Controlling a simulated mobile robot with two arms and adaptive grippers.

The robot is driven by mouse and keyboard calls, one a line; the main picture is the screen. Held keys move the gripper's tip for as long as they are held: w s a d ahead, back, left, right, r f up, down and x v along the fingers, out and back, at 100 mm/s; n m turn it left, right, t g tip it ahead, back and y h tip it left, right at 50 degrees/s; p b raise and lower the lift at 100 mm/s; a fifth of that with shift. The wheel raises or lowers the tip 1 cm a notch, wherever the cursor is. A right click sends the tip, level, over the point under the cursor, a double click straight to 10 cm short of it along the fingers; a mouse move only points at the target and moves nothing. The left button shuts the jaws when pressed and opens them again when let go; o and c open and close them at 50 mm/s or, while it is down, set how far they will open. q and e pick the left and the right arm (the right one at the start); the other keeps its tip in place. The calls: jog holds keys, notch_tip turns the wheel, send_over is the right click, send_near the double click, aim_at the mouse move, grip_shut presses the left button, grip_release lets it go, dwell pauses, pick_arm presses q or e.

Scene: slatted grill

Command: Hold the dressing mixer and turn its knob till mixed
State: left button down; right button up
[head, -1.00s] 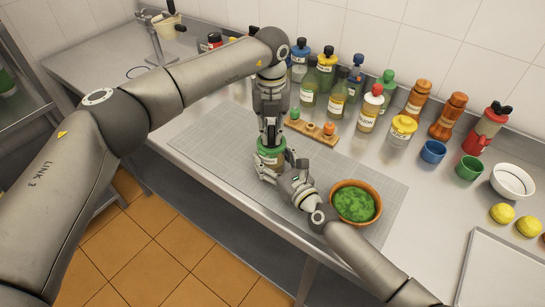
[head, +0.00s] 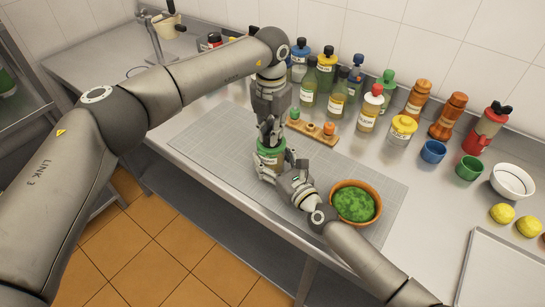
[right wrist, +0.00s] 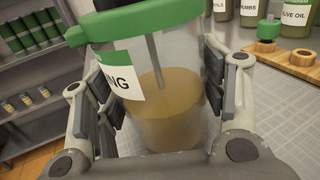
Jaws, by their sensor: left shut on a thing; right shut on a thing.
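The dressing mixer (head: 268,157) is a clear jar with a green lid, standing on the grey gridded mat. My right gripper (head: 273,167) is shut around the jar body from the front. In the right wrist view the mixer (right wrist: 172,118) shows between both finger pads, with a label ending in "NG", a grey rod inside and cloudy brownish-yellow liquid in its lower part. My left gripper (head: 269,138) points down from above, its dark fingers shut at the top of the lid. They hide the knob, which I take to be what they grip.
A wooden bowl of greens (head: 355,203) stands close to the right of my right gripper. A wooden rack (head: 312,131) with small stoppers lies behind the mixer. Several bottles line the wall. The mat's left part is clear.

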aim_at(270, 130)
pick_arm(q)
jog(key=shift+a+f, duration=0.3)
jog(key=shift+f, duration=0.2)
jog(key=m, duration=0.3)
jog(key=c, duration=1.3)
grip_release()
jog(key=shift+s, duration=0.1)
jog(key=shift+d+r, duration=0.1)
jog(key=shift+r, duration=0.05)
jog(key=shift+r, duration=3.1)
